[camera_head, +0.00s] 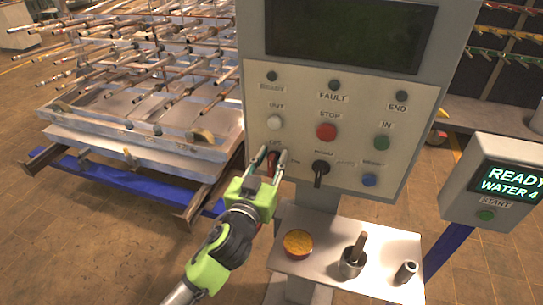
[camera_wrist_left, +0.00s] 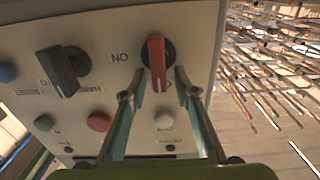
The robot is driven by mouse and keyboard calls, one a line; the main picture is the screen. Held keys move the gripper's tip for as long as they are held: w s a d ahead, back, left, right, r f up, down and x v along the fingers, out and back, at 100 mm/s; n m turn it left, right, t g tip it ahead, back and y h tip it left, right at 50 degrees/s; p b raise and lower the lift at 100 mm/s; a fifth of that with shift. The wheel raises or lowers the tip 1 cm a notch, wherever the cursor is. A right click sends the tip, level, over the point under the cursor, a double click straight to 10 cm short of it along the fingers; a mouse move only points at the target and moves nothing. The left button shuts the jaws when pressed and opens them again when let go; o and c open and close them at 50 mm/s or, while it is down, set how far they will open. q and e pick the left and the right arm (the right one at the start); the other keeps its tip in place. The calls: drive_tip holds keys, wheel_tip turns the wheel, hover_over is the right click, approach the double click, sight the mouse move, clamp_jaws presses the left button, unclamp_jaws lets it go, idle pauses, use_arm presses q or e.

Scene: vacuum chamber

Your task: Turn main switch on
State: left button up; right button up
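The main switch is a red rotary handle (camera_head: 272,160) on the lower left of the control panel (camera_head: 222,1). In the left wrist view the red handle (camera_wrist_left: 156,60) sits on a dark round base, upright in the picture, with an "ON" label to its left. My left gripper (camera_head: 270,156) is at the panel in front of the switch. In the wrist view its fingers (camera_wrist_left: 160,78) are apart, one on each side of the handle's near end. A small gap seems to show beside the handle; contact is unclear. My right gripper is not in view.
A black selector (camera_head: 321,172) is right of the switch; a white button (camera_head: 274,122) and red stop button (camera_head: 326,132) are above. A shelf (camera_head: 340,280) below holds a yellow-orange round item (camera_head: 298,243) and metal cups. A rack of rods (camera_head: 140,120) stands left.

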use_arm(q)
clamp_jaws()
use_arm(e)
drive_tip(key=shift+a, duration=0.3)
